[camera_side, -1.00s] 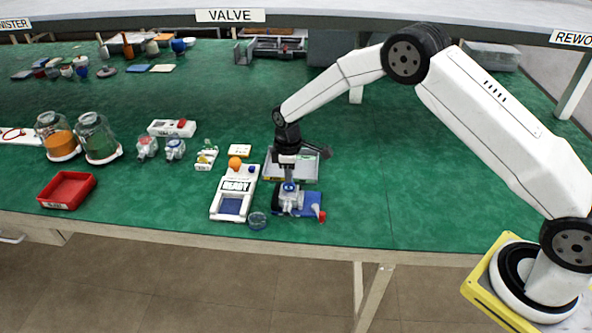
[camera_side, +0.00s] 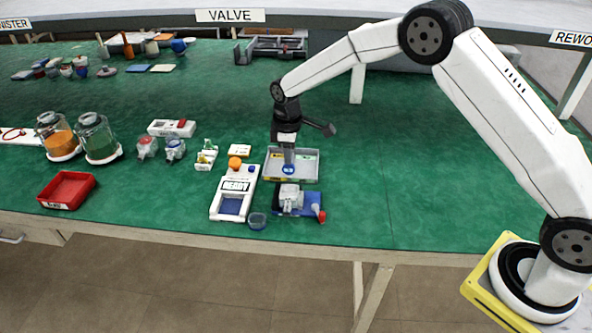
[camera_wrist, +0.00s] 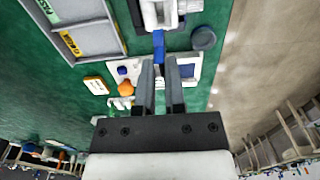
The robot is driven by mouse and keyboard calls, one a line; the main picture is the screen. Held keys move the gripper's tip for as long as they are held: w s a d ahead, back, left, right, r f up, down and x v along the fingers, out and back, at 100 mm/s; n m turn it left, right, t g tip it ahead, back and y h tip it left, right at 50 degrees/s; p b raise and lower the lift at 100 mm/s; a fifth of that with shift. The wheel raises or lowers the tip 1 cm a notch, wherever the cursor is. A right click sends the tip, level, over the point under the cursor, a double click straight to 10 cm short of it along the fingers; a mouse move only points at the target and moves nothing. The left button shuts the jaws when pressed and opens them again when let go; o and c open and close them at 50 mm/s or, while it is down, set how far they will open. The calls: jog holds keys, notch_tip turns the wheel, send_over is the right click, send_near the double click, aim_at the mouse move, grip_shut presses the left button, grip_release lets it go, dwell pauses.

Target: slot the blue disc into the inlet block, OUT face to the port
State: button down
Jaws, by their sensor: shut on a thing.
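My gripper (camera_side: 288,160) is shut on the blue disc (camera_side: 288,170) and points down. The disc faces the side camera and carries a small white mark too small to read. In the wrist view the disc (camera_wrist: 158,46) shows as a narrow blue strip, edge-on, just beyond the fingertips (camera_wrist: 159,68). The inlet block (camera_side: 290,194) is a pale grey body on a blue base plate (camera_side: 311,200), with a red-ended part at its right. In the side view the disc appears above and apart from the block. The block's slot cannot be made out.
A grey tray (camera_side: 318,168) with green and yellow labels lies behind the block. A white READY panel (camera_side: 222,199) with an orange knob (camera_side: 235,163) stands left of it. A small clear dish (camera_side: 257,221) is close in front. Green mat on the right is clear.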

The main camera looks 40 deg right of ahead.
dwell(0.4)
jog(key=m, duration=0.9)
jog(key=shift+r, duration=0.1)
jog(key=m, duration=0.8)
jog(key=shift+r, duration=0.1)
jog(key=m, duration=0.4)
jog(key=shift+m, duration=0.3)
jog(key=m, duration=0.5)
jog(key=shift+r, duration=0.15)
jog(key=m, duration=0.9)
jog(key=shift+r, duration=0.1)
